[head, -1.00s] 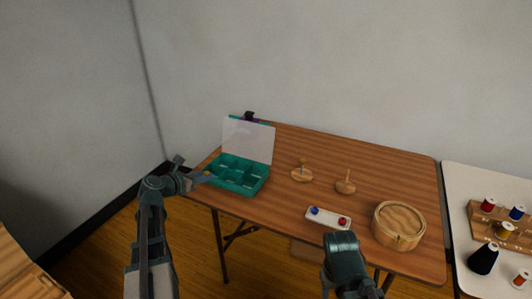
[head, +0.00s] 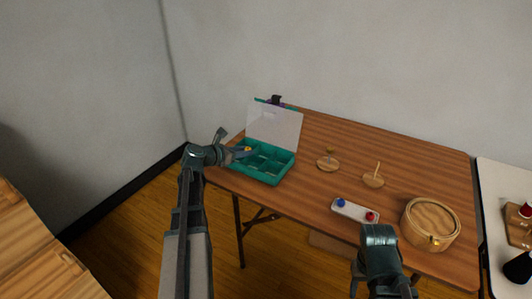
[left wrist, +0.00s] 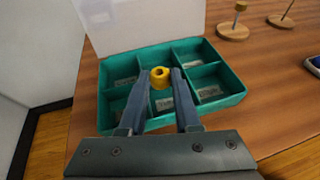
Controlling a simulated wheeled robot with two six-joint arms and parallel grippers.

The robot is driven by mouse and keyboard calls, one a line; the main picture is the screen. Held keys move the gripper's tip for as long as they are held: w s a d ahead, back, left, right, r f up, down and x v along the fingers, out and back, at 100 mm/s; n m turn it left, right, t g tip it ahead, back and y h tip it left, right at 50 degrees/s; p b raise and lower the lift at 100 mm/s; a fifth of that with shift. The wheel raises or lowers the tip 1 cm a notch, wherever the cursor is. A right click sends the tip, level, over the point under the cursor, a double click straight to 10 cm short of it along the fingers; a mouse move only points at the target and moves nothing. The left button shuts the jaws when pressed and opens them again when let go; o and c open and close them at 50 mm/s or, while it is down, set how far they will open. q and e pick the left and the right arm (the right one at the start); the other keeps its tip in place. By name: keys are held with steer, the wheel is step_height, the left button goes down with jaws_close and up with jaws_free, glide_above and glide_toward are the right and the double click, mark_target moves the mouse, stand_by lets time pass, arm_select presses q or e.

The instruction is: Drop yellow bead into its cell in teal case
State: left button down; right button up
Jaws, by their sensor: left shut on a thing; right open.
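The yellow bead (left wrist: 160,77) is a small ring-shaped piece, held between the fingertips of my left gripper (left wrist: 160,80) in the left wrist view. It also shows as a small yellow spot in the head view (head: 248,149). The teal case (left wrist: 234,84) stands open, its clear lid raised at the back, with several cells and pale labels in some of them. The bead is over the case, near its middle divider in the wrist view; its exact height I cannot tell. My right gripper is largely hidden by its own arm at the lower right of the head view.
The wooden table (head: 300,197) also holds a white tray (head: 355,211) with blue and red beads, two wooden peg stands (head: 328,164) and a round wooden box (head: 430,224). A white table (head: 492,211) with spools stands at the right.

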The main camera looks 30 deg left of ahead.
mark_target(245, 159)
arm_select(q)
steer(key=shift+f+b, duration=1.5)
steer(key=shift+f, duration=0.4)
steer(key=c, duration=0.5)
jaws_free()
steer(key=shift+c, duration=0.2)
steer(key=p+v, duration=0.5)
steer(key=v, duration=0.9)
steer(key=shift+f, duration=0.1)
